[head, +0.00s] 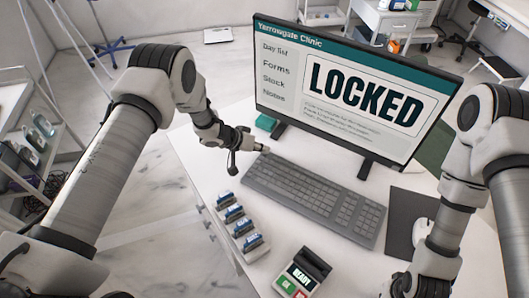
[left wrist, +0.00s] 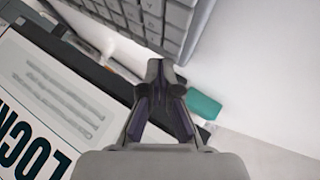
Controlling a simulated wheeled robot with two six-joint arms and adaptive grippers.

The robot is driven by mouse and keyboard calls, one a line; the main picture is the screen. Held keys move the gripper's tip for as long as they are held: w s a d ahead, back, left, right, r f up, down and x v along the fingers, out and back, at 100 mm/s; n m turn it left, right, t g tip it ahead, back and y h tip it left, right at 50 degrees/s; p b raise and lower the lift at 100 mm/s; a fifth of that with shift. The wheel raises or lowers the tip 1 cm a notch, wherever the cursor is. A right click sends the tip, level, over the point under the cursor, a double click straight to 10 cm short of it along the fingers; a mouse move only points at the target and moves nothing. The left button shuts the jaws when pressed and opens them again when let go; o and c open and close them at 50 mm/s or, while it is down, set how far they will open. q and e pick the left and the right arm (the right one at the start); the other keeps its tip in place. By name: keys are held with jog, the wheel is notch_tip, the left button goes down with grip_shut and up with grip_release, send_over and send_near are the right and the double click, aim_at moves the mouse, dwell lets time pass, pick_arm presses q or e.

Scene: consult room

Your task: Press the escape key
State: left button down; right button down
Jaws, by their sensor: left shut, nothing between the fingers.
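The dark grey keyboard (head: 315,197) lies flat on the white desk in front of the monitor. My left gripper (head: 263,148) is shut and empty at the keyboard's far left corner, where the escape key would sit. That key is too small to make out, and I cannot tell whether the fingertips touch it. In the left wrist view the closed fingers (left wrist: 165,72) show just beside the edge of the keyboard (left wrist: 140,22). The monitor (head: 350,85) reads LOCKED. My right arm comes down at the right and its gripper is out of the picture.
A card terminal (head: 302,275) reading READY stands at the desk's front. A rack of several blue-topped items (head: 238,222) lies left of the keyboard. A mouse (head: 422,231) rests on a dark mat (head: 408,208) at the right. A teal box (head: 266,123) is beside the monitor stand.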

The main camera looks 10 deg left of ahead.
pick_arm(q)
jog(key=shift+w+d+r+p, duration=0.15)
jog(key=shift+w+r+p, duration=0.15)
jog(key=shift+r, duration=0.15)
jog(key=shift+s, duration=0.1)
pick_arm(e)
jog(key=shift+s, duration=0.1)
